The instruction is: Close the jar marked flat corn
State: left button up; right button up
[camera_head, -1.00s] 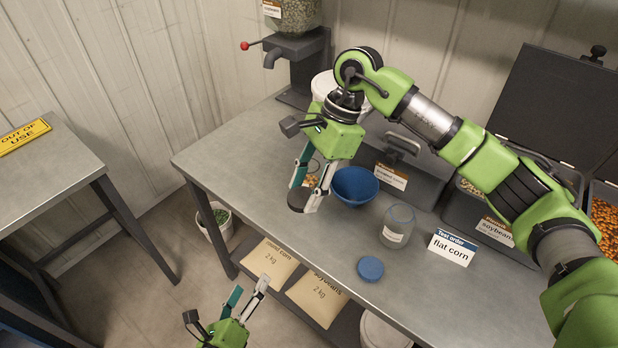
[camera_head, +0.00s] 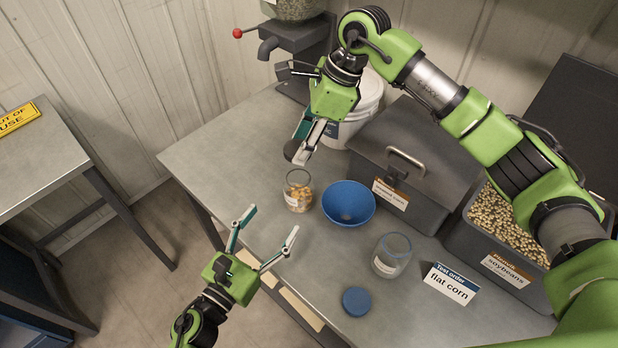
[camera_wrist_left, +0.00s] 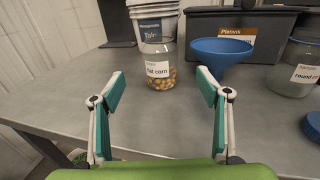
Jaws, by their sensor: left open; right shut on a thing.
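The jar marked flat corn (camera_head: 298,192) stands on the bench with some yellow kernels inside. No lid shows on its rim. The left wrist view shows the same jar (camera_wrist_left: 160,78), its label facing me, ahead between my fingers. My left gripper (camera_head: 266,240) is open and empty, low and in front of the bench edge, apart from the jar. My right gripper (camera_head: 305,145) is above and behind the jar in the head view, shut on a small dark thing that I cannot identify. A blue lid (camera_head: 356,301) lies on the bench near the front edge.
A blue funnel (camera_head: 348,203) stands right of the jar. An empty-looking clear jar (camera_head: 391,256) stands farther right, by the flat corn order card (camera_head: 448,285). A white bucket (camera_head: 352,112) and grey bins (camera_head: 412,165) stand behind. The bench's left part is clear.

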aim_at(291, 195)
pick_arm(q)
jog(key=shift+w, duration=0.15)
pick_arm(e)
jog(key=shift+w+d, duration=0.1)
jog(key=shift+w, duration=0.05)
pick_arm(q)
jog(key=shift+s+a+r, duration=0.1)
jog(key=shift+s, duration=0.15)
pick_arm(e)
jog(key=shift+s+a+r, duration=0.15)
jog(key=shift+s+a, duration=0.05)
jog(key=shift+s, duration=0.1)
pick_arm(q)
jog(key=shift+w+d, duration=0.3)
jog(key=shift+w, duration=0.15)
pick_arm(e)
jog(key=shift+w, duration=0.1)
pick_arm(q)
jog(key=x, duration=1.1)
jog(key=shift+w+d, duration=0.1)
jog(key=c, duration=1.7)
pick_arm(e)
jog(key=shift+d, duration=0.1)
jog(key=shift+f, duration=2.5)
